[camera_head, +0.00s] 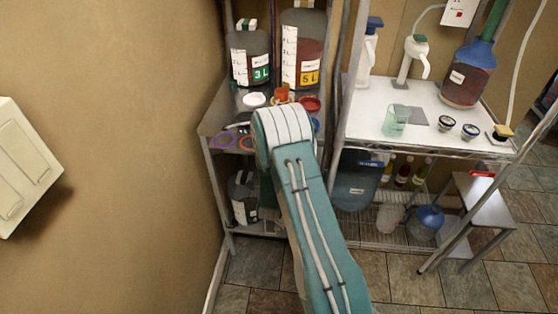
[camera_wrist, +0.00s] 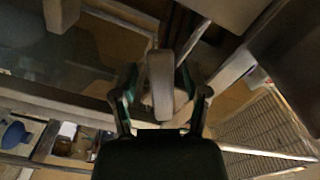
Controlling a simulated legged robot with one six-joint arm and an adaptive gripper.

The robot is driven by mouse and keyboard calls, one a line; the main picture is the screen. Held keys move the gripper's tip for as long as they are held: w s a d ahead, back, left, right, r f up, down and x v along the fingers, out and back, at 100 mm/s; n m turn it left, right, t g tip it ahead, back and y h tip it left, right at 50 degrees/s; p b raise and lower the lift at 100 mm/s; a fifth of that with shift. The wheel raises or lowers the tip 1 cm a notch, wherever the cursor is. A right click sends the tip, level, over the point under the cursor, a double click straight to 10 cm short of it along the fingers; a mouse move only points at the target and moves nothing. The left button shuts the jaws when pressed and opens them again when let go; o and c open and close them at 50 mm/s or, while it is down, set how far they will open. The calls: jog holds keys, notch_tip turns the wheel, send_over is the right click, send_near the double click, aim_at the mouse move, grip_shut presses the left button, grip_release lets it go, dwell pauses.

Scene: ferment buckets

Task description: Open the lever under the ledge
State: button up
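In the wrist view my gripper (camera_wrist: 158,78) has its two fingers apart. A short, pale grey-brown upright piece (camera_wrist: 160,85) stands between them, with small gaps to the fingers. It may be the lever, but its shape and mounting are unclear in the dim light. Metal edges and a dark, glassy surface lie around it. The gripper is hidden there behind the arm, and no lever can be made out.
The white-topped table (camera_head: 365,133) at right holds pump bottles, a green cup (camera_head: 396,120) and a red-brown carboy (camera_head: 466,77). A wire rack (camera_wrist: 262,130) shows in the wrist view.

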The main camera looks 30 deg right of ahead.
grip_shut()
jog(key=shift+f, duration=0.15)
jog(key=n, duration=0.2)
jog(key=f+n, duration=0.1)
jog(key=shift+s+d+n, duration=0.3)
jog(key=shift+d+n, duration=0.1)
jog(key=shift+s+d+f+n, duration=0.15)
jog(key=shift+d+n, duration=0.05)
jog(key=shift+n, duration=0.55)
jog(key=shift+s+d+f+n, duration=0.15)
jog(key=shift+d+n, duration=0.1)
jog(key=shift+n, duration=0.55)
jog(key=shift+s+d+f+n, duration=0.1)
jog(key=shift+d+f+n, duration=0.1)
jog(key=shift+n, duration=0.55)
jog(key=shift+o, duration=1.5)
grip_release()
